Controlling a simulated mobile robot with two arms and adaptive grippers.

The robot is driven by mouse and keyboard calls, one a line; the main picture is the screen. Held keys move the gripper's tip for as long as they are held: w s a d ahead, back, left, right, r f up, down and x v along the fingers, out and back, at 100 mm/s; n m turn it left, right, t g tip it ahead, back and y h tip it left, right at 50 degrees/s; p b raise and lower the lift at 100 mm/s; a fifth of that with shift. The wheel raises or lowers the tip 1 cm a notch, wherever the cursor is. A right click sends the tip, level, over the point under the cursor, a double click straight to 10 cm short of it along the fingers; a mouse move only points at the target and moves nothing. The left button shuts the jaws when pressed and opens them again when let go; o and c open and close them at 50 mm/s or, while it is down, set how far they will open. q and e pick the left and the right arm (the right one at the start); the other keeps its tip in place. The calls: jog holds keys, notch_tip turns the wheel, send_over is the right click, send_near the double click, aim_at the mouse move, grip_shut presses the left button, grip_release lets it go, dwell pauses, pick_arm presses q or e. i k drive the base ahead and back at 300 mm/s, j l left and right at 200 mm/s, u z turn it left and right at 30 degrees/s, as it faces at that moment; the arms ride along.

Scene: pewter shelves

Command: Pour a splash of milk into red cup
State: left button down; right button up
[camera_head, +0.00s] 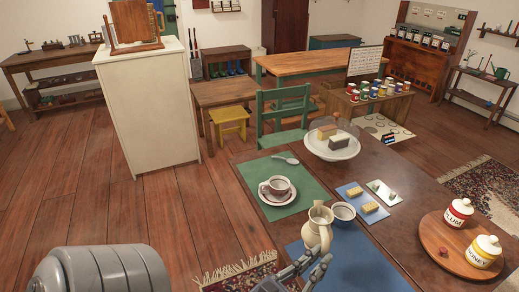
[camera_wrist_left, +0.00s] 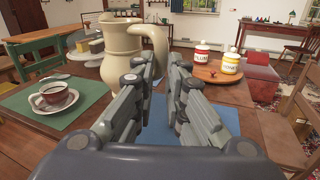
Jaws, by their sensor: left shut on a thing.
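A cream milk jug (camera_head: 318,232) stands upright over the front mat; it also shows in the left wrist view (camera_wrist_left: 118,45). My left gripper (camera_head: 322,258) is shut on the jug's handle, which shows between its fingertips in the left wrist view (camera_wrist_left: 160,60). A red-and-white cup (camera_head: 275,187) with dark contents sits on a saucer (camera_head: 283,198) to the left of and behind the jug. The same cup shows at the left of the left wrist view (camera_wrist_left: 52,92). My right gripper is not in view.
A second cup (camera_head: 343,212) stands close beside the jug. The saucer is on a green mat (camera_head: 250,172) with a spoon (camera_head: 287,160). A cake stand (camera_head: 332,147) and small blue trays lie behind. Two lidded jars stand on a round wooden board (camera_head: 430,232) at right.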

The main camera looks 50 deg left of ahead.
aim_at(279, 186)
jog(key=j, duration=2.65)
